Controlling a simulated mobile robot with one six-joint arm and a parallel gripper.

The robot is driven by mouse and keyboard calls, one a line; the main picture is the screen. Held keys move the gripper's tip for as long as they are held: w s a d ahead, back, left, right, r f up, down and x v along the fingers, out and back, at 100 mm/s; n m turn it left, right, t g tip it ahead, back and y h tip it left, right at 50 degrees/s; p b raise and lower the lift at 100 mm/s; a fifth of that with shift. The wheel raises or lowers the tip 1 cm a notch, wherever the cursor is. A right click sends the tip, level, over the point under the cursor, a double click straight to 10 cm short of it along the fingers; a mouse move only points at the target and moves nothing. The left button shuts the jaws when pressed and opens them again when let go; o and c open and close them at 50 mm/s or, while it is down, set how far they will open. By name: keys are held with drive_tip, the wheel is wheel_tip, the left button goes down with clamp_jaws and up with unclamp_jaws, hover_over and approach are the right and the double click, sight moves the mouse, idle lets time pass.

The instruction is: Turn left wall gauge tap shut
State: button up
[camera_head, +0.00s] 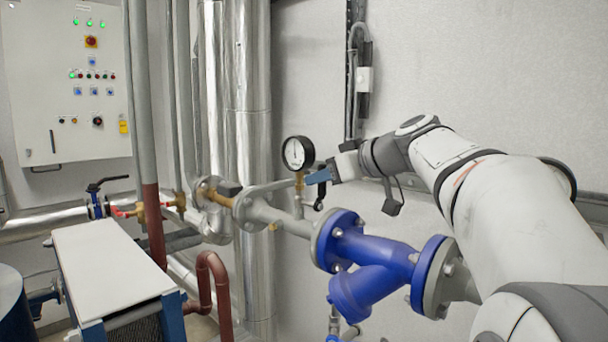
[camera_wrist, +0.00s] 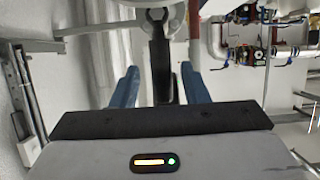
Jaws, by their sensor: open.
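The left wall gauge (camera_head: 298,153) is a round white dial with a black rim. It stands on a small brass tap (camera_head: 299,183) above a grey pipe. A small black handle (camera_head: 320,192) shows just right of the tap, partly hidden by my gripper. My gripper (camera_head: 319,177), with blue fingers, is right beside the tap, just below and right of the dial. In the wrist view a black lever (camera_wrist: 160,62) lies between my two spread blue fingers (camera_wrist: 160,88). Gaps show on both sides, so the fingers seem apart from it. The lever's near end is hidden by my gripper body.
A blue flanged strainer (camera_head: 370,265) sits on the pipe below my arm. Silver insulated pipes (camera_head: 250,130) stand behind the gauge. A control cabinet (camera_head: 72,85) hangs on the left wall, above a white-topped plate exchanger (camera_head: 112,262).

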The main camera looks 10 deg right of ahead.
drive_tip(key=shift+x, duration=1.45)
drive_tip(key=shift+a, duration=0.1)
drive_tip(key=shift+s, duration=0.1)
clamp_jaws()
